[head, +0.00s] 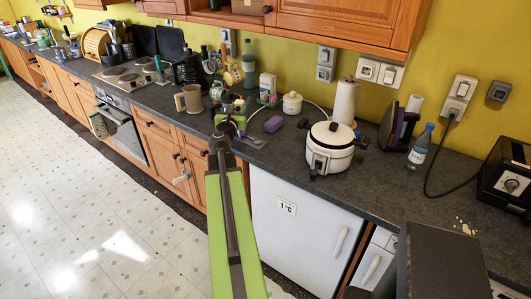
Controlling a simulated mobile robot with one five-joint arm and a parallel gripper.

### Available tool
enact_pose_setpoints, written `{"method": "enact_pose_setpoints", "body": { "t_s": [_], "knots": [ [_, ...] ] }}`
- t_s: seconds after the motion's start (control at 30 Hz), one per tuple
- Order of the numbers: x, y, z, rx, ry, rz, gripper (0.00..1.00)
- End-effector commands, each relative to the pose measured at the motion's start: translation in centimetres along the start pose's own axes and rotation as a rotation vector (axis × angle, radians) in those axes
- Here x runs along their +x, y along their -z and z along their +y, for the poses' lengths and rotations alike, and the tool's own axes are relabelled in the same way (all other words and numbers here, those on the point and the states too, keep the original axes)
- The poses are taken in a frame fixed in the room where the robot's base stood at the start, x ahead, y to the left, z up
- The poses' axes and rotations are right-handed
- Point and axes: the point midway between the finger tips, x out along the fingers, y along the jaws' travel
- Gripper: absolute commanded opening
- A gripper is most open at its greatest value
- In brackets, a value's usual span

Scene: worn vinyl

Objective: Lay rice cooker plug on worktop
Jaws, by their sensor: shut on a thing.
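The white rice cooker (330,148) with a dark lid knob stands on the dark grey worktop (385,178), right of my gripper. Its thin white cord (313,103) loops behind the small white pot and comes down on the left towards my gripper (229,128). My gripper is at the end of the green arm, over or near the worktop's front edge. It is shut on the rice cooker plug, which is too small and too covered to make out. I cannot tell whether the plug touches the worktop.
A paper roll (345,101), an iron (399,127) and a toaster (507,176) are to the right. Bare worktop shows right of the cooker.

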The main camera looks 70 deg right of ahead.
Motion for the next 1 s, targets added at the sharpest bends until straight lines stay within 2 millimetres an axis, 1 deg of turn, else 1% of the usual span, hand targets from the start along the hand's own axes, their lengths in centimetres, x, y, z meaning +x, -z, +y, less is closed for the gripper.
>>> {"method": "enact_pose_setpoints", "body": {
  "t_s": [0.03,0.1,0.2,0.3,0.4,0.47,0.6,0.73,0.87,1.0],
  "knots": [
    [1.2,4.8,-1.5,0.0,0.071,0.0,0.0],
    [2.0,7.5,-3.9,0.0,0.175,0.0,0.0],
    [2.5,10.5,-6.7,0.0,0.302,0.0,0.0],
    [2.7,12.3,-8.7,0.0,0.391,0.0,0.0],
    [2.6,12.9,-9.8,0.0,0.441,0.0,0.0],
    [2.6,13.0,-10.1,0.0,0.454,0.0,0.0],
    [2.5,12.7,-10.2,0.0,0.459,0.0,0.0],
    [2.5,13.2,-10.2,0.0,0.458,0.0,0.0],
    [2.5,14.2,-10.2,0.0,0.458,0.0,0.0],
    [2.5,15.7,-10.2,0.0,0.457,0.0,0.0]
  ]
}}
